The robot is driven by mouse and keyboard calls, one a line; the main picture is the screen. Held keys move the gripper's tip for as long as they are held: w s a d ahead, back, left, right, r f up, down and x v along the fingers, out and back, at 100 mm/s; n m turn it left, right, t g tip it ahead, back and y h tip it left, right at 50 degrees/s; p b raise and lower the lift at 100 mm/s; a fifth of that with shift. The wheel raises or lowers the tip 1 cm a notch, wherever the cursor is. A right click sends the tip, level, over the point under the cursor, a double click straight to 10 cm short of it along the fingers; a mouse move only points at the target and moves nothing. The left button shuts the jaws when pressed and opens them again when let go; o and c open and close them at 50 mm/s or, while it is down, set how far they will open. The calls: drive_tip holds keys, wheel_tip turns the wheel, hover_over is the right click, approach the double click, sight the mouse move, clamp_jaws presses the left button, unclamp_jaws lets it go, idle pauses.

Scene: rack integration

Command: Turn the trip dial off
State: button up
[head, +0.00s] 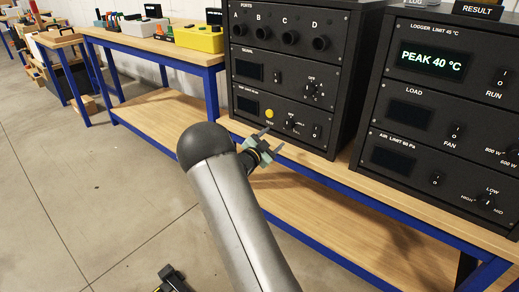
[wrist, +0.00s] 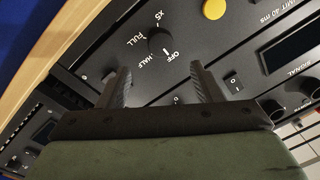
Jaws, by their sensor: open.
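The trip dial (wrist: 160,43) is a round black knob with OFF, HALF, FULL and X5 printed around it. In the head view the dial (head: 290,124) sits on the lowest panel of the left rack, right of a yellow button (head: 269,113). My gripper (head: 269,141) is open and empty in front of this panel. In the wrist view my gripper's (wrist: 159,73) two fingers stand apart, pointing at the panel, with the dial between and just beyond their tips. I see no contact.
A rocker switch (wrist: 233,83) lies beside one finger, and the yellow button (wrist: 214,9) is near the dial. A second rack (head: 436,110) stands to the right, its display reading PEAK 40 °C. The wooden bench (head: 348,185) edge runs below the racks.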

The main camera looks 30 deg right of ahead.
drive_tip(key=v, duration=0.8)
drive_tip(key=shift+p, duration=0.35)
drive_tip(key=a+r+n+t+y+p, duration=0.3)
drive_tip(key=a+r+n+y+p, duration=0.3)
drive_tip(key=a+r+y+p, duration=0.4)
drive_tip(key=s+a+r+n+g+y+p, duration=0.1)
drive_tip(key=s+a+r+n+y+p, duration=0.4)
drive_tip(key=a, duration=0.6)
drive_tip(key=s+a+r+n+g+p, duration=0.1)
drive_tip(key=s+r+n+g+p, duration=0.1)
drive_tip(key=s, duration=0.8)
drive_tip(key=s+a+r+n+g+y+p, duration=0.1)
drive_tip(key=s+a+r+n+g+p, duration=0.1)
drive_tip(key=s, duration=0.7)
drive_tip(key=s+a+r+n+g+y+p, duration=0.1)
drive_tip(key=s+a+r+n+g+p, duration=0.1)
drive_tip(key=s+r+n+g+p, duration=0.2)
drive_tip(key=s+r+n, duration=0.1)
drive_tip(key=s+r, duration=0.2)
drive_tip(key=s, duration=0.3)
drive_tip(key=shift+s+r+g, duration=0.2)
drive_tip(key=shift+s+g, duration=0.1)
drive_tip(key=shift+g, duration=0.1)
